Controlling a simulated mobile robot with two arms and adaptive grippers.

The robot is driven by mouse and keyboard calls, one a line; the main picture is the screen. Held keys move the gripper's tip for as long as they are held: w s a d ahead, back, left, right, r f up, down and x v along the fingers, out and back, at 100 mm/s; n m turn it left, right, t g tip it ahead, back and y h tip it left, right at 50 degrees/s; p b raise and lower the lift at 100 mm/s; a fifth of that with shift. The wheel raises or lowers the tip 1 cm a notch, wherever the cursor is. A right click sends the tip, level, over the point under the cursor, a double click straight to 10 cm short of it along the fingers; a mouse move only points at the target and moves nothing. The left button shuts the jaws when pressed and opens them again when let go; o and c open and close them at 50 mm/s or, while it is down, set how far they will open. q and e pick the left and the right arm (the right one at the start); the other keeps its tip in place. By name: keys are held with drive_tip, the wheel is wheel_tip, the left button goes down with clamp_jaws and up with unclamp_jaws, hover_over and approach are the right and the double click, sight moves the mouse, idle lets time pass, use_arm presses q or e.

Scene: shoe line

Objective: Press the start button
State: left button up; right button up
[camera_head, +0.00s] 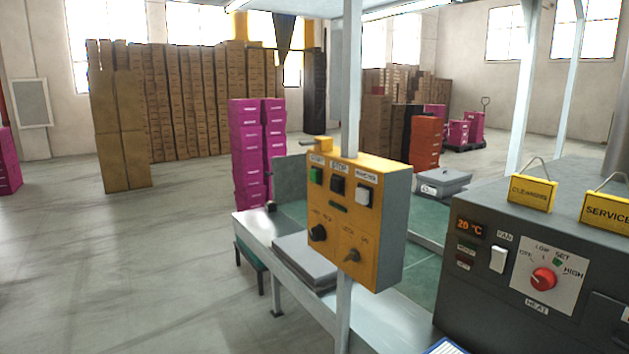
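A yellow control box (358,222) is mounted on a white post in the middle of the head view. Its green start button (316,176) sits at the upper left of the face, under a small label. A black button (337,186) and a white button (363,196) are to its right. Nothing touches the start button. Neither of my grippers shows in this view.
A workbench (258,228) with a grey box on it runs behind the control box. A dark machine (477,300) with a red heat knob (543,279) stands at the right. Pink and brown box stacks stand behind. The floor at the left is clear.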

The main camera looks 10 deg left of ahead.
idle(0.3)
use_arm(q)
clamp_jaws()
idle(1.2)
